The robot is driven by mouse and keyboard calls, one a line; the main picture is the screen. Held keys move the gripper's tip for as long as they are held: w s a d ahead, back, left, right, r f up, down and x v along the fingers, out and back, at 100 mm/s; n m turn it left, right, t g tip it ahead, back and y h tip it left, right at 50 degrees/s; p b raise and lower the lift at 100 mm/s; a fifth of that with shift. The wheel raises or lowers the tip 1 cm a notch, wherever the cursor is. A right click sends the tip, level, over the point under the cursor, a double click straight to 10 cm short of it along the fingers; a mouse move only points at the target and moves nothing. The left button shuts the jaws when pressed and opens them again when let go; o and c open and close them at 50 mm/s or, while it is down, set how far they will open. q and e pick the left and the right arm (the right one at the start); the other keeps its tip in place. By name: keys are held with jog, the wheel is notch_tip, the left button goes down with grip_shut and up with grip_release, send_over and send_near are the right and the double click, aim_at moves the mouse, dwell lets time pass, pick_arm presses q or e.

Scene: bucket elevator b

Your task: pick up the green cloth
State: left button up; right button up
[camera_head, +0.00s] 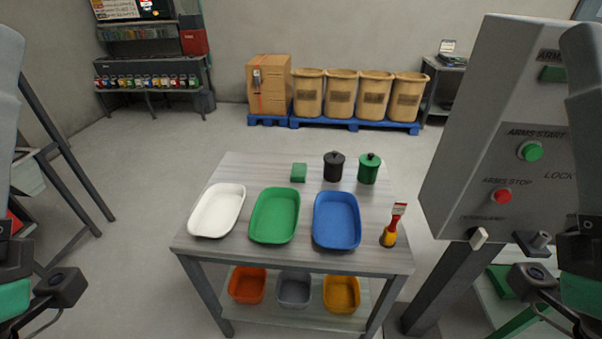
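The green cloth (298,172) is a small, flat-looking green square at the back middle of the grey table (262,165). It lies behind the green tray and to the left of the black lidded jar. Nothing covers it. My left gripper (14,270) is only partly in view at the far left edge, well away from the table. My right gripper (578,270) is partly in view at the far right edge, in front of the control panel. The fingertips of both cannot be made out, so their opening is unclear. Neither gripper is near the cloth.
White (217,210), green (274,215) and blue (336,220) trays line the table's front. Black (334,167) and green (369,168) jars stand at back right. A red-yellow brush (390,236) stands at front right. The control panel (510,130) rises at right.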

dwell(0.4)
jog(key=o, duration=0.8)
jog(key=shift+h, duration=0.3)
